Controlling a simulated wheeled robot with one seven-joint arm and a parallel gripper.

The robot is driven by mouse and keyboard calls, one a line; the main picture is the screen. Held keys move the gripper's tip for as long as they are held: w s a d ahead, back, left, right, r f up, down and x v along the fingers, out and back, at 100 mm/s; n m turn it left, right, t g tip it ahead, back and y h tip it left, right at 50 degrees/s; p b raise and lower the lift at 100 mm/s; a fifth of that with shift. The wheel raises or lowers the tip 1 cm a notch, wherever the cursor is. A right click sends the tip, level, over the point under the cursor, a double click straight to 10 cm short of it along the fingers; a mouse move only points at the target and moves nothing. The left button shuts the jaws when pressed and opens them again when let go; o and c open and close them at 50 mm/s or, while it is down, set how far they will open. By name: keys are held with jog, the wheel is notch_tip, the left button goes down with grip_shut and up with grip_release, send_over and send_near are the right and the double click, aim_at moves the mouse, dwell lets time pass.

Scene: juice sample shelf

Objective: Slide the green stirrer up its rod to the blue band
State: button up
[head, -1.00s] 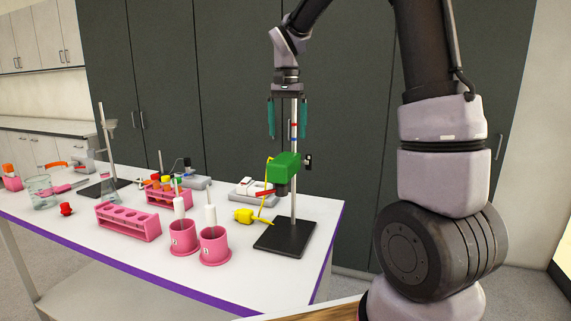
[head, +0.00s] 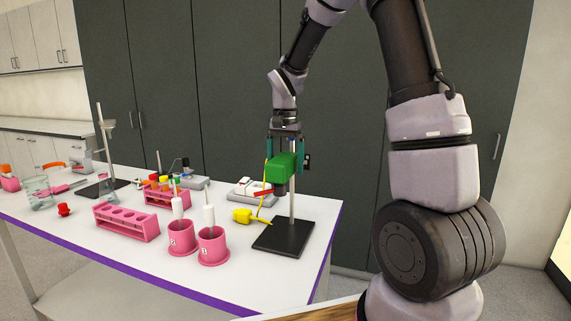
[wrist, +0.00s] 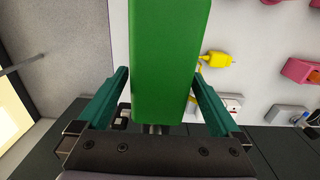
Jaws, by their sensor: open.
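The green stirrer (head: 281,167) is a boxy block on a thin upright metal rod (head: 292,207) that rises from a black base plate (head: 284,237). My gripper (head: 289,164) points down over the stirrer, with a teal finger on each side of it. In the wrist view the green stirrer (wrist: 168,62) fills the middle between the open fingers of my gripper (wrist: 158,88), with a visible gap on each side.
A yellow plug (head: 243,215) with a yellow cord lies left of the base. Two pink cups (head: 213,248) and a pink rack (head: 127,222) stand farther left on the white table (head: 190,285). The table's right edge is close to the base.

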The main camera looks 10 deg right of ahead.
aim_at(286, 155)
grip_shut()
notch_tip(286, 155, up, 4)
jog(key=shift+w+f, duration=0.1)
jog(key=shift+f, duration=0.05)
jog(key=shift+r, duration=0.45)
grip_release()
notch_tip(286, 155, up, 11)
jog(key=shift+f, duration=0.15)
